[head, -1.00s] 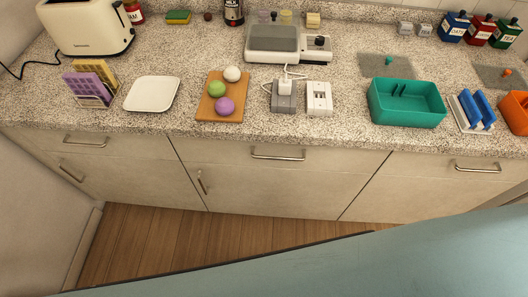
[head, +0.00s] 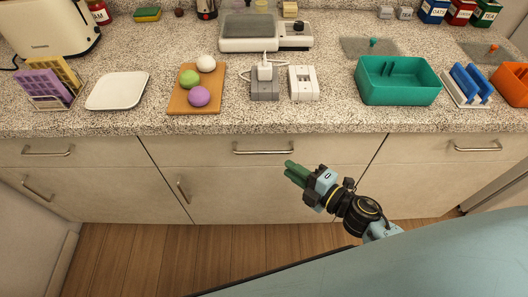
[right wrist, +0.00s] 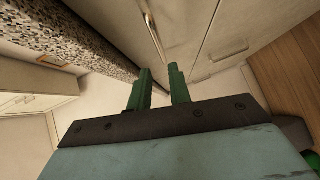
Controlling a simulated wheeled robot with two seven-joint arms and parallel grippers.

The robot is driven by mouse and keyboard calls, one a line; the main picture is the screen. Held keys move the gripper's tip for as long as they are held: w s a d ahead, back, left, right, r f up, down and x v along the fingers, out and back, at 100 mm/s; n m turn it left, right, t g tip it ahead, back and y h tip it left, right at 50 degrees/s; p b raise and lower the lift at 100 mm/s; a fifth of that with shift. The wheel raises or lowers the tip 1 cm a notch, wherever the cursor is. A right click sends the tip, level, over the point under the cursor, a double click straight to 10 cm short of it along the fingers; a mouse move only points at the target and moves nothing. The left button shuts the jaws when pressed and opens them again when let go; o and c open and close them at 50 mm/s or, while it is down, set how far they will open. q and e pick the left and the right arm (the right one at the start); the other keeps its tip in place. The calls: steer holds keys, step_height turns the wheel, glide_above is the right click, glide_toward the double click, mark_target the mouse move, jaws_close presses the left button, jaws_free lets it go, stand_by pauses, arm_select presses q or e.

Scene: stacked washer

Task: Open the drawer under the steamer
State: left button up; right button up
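A white appliance with a grey top and dark knob (head: 264,32) stands at the back of the counter; I take it for the steamer. Below it, the middle drawer (head: 330,150) is shut, its front flush with its neighbours. Its metal bar handle (head: 263,149) lies level and clear in the head view. My right gripper (head: 290,172) has green fingers and is in front of the cabinet, below and right of the handle, not touching it. In the right wrist view the fingers (right wrist: 160,88) are apart and empty, with a handle (right wrist: 154,36) beyond them. My left gripper is not in view.
A cabinet door with its own handle (head: 184,192) is under the drawer. Other drawers flank it, with handles at left (head: 48,151) and right (head: 477,147). The counter edge overhangs the fronts. A teal bin (head: 398,92) and a cutting board (head: 182,103) stand above.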

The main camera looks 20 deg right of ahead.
mark_target(264, 152)
steer(key=x, duration=1)
steer(key=shift+w+a+f+b, duration=0.1)
steer(key=shift+w+a+b, duration=0.05)
steer(key=shift+w+b, duration=0.2)
jaws_close()
